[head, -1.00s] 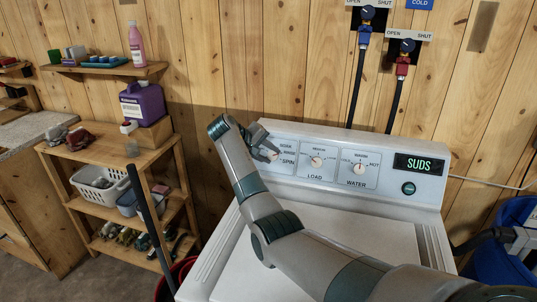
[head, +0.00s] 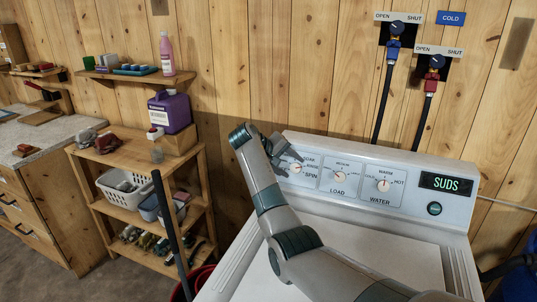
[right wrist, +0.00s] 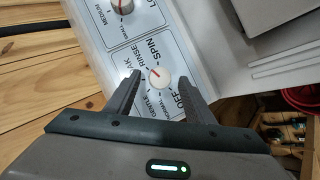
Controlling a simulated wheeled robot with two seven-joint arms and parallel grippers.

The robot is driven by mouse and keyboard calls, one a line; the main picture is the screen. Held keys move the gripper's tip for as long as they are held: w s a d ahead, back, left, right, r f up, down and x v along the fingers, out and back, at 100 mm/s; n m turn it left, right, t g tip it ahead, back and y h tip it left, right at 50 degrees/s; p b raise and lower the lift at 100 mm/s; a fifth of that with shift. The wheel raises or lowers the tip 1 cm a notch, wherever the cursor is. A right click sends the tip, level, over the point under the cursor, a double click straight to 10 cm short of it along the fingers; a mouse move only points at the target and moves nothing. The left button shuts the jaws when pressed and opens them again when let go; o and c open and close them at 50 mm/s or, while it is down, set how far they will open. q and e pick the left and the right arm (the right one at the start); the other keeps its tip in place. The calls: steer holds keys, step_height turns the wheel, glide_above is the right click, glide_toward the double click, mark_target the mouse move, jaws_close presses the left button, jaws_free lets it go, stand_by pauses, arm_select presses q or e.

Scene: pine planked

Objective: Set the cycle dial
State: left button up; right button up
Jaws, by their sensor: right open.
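The cycle dial (right wrist: 158,77) is a white round knob with a red mark, set in a printed panel with SPIN, RINSE and OFF. In the right wrist view its red mark points to the upper left, toward the RINSE and SOAK side. In the head view the dial (head: 296,168) is at the left end of the white washer's console (head: 410,180), partly covered by the gripper. My right gripper (right wrist: 160,82) is open, with one finger on each side of the dial in the wrist view. I cannot tell whether the fingers touch it. My left gripper is not in view.
The load dial (head: 339,176) and water dial (head: 384,184) sit to the right. A display (head: 446,183) reads SUDS above a round button (head: 434,208). A wooden shelf unit (head: 120,160) with a purple jug (head: 169,112) stands left.

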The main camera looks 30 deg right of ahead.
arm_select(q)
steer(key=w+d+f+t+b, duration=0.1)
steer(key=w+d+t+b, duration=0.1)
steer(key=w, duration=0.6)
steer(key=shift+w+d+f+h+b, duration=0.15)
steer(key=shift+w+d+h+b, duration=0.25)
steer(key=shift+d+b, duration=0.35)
arm_select(e)
steer(key=v, duration=1.6)
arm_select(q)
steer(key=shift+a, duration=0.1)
arm_select(e)
steer(key=shift+f, duration=0.1)
